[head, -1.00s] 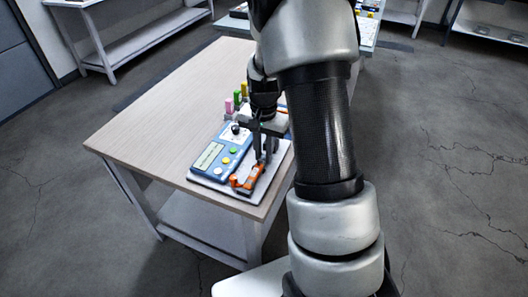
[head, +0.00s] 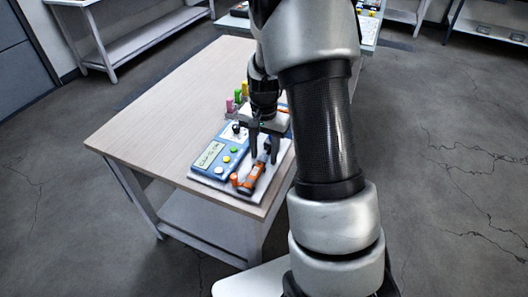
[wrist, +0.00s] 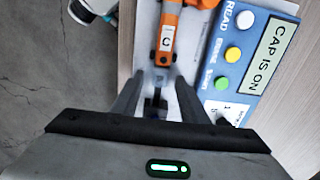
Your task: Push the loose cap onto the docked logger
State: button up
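The logger (wrist: 170,18) is orange with a white label marked "C" and lies in the white dock (head: 272,187) beside a blue reader (head: 215,157). In the head view the logger (head: 254,178) shows dark and orange parts.
Yellow, green and white buttons (wrist: 232,54) are on the reader. Pink, green and yellow blocks (head: 238,97) stand behind it. The wooden table (head: 165,110) is clear to the left. The table's edge is close on the dock's right side.

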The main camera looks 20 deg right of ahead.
jog(key=shift+o, duration=0.8)
jog(key=shift+r+p, duration=0.6)
jog(key=shift+r, duration=0.05)
jog(key=shift+r+p, duration=2.3)
jog(key=shift+r, duration=0.65)
